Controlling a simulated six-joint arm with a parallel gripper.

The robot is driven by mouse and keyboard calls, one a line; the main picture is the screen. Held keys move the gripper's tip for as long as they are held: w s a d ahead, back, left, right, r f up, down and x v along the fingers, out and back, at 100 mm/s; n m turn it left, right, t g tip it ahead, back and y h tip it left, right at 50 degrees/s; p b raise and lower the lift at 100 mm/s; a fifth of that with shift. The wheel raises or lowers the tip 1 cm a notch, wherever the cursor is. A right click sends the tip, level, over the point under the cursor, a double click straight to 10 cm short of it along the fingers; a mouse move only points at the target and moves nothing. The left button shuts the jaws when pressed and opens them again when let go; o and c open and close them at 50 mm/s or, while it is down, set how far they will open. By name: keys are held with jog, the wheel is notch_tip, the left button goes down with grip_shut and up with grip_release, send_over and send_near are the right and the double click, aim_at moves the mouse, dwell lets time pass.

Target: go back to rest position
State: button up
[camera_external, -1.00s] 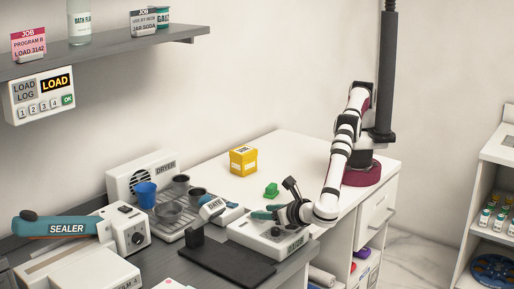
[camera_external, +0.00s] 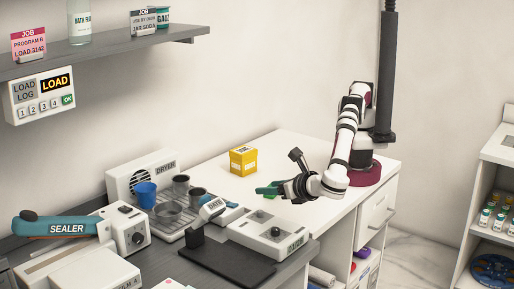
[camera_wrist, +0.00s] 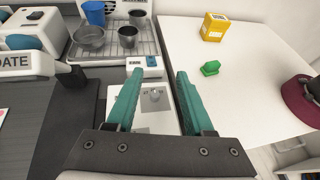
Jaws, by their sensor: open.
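My gripper (camera_external: 268,189) has teal fingers and is raised above the white table, close to the white scale-like device (camera_external: 268,238) with a knob. In the wrist view my gripper (camera_wrist: 157,85) shows its two fingers spread apart with nothing between them. The white device (camera_wrist: 155,118) lies below and beyond the fingers. My white arm reaches from its maroon base on the table (camera_external: 300,150).
A yellow box (camera_external: 243,160) and a small green object (camera_wrist: 210,68) stand on the white table. The dryer (camera_external: 143,171) and a rack with a blue cup (camera_external: 146,194) and several dark cups are to the left. A dark stand (camera_external: 225,262) lies in front. The table's back is clear.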

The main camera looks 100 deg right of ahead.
jog(key=w+d+r+m+g+y, duration=0.1)
jog(key=w+d+r+m+g, duration=0.15)
jog(key=d+r+m, duration=0.4)
jog(key=w+d+r+m+g+y, duration=0.1)
jog(key=d+r+g, duration=0.2)
jog(key=d, duration=0.6)
jog(key=s+d+r+m+g+y, duration=0.35)
jog(key=s+d+m, duration=0.4)
jog(key=d, duration=0.45)
jog(key=s+d+f+m+t+y, duration=0.1)
jog(key=s+d+f+m+y, duration=0.2)
jog(key=s+m+y, duration=0.4)
jog(key=s+m, duration=0.8)
jog(key=s, duration=0.2)
jog(key=shift+d+f+m+t, duration=0.15)
jog(key=shift+d+m+t, duration=0.05)
jog(key=shift+m+t, duration=0.1)
jog(key=shift+s+y, duration=0.1)
jog(key=shift+y, duration=0.15)
